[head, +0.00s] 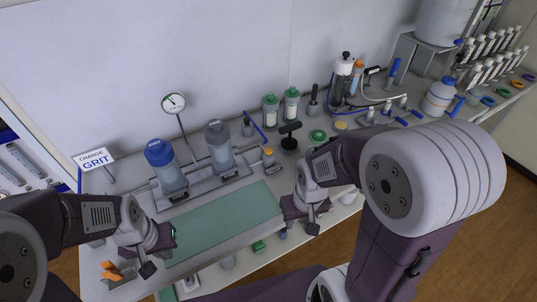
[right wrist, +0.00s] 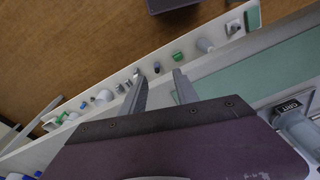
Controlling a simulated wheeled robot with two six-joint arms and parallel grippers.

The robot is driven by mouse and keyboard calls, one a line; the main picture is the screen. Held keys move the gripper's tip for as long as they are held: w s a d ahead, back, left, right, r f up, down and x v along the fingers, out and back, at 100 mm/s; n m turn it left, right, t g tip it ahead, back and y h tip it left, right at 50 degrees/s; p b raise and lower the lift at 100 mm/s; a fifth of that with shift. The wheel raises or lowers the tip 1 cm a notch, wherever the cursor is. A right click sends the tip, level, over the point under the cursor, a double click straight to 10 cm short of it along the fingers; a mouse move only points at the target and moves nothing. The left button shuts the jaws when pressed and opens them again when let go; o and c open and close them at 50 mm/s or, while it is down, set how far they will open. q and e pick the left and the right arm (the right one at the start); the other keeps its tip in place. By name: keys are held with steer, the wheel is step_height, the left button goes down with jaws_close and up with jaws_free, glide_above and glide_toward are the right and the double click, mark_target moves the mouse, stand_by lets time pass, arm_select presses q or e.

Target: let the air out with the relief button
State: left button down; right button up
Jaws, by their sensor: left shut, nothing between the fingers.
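No part is readable as the relief button. A small orange-topped fitting (head: 268,155) with a dark label stands right of the filter stand; its label is too small to read. A round pressure gauge (head: 173,103) rises on a thin stem behind a blue-capped canister (head: 162,165) and a grey-capped canister (head: 218,146). My left gripper (head: 158,258) is shut and empty, in front of the canisters at the left end of the green mat. My right gripper (head: 305,212) is near the mat's right end, below the orange-topped fitting; in the right wrist view its fingers (right wrist: 160,88) are apart and empty.
The green mat (head: 222,222) is bare. Green-capped bottles (head: 291,103), a black-knobbed post (head: 289,136) and racks of tubes (head: 480,60) line the bench to the right. A lower shelf holds small items, including a green one (right wrist: 178,57).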

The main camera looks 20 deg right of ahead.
stand_by(0.3)
jaws_close()
stand_by(1.6)
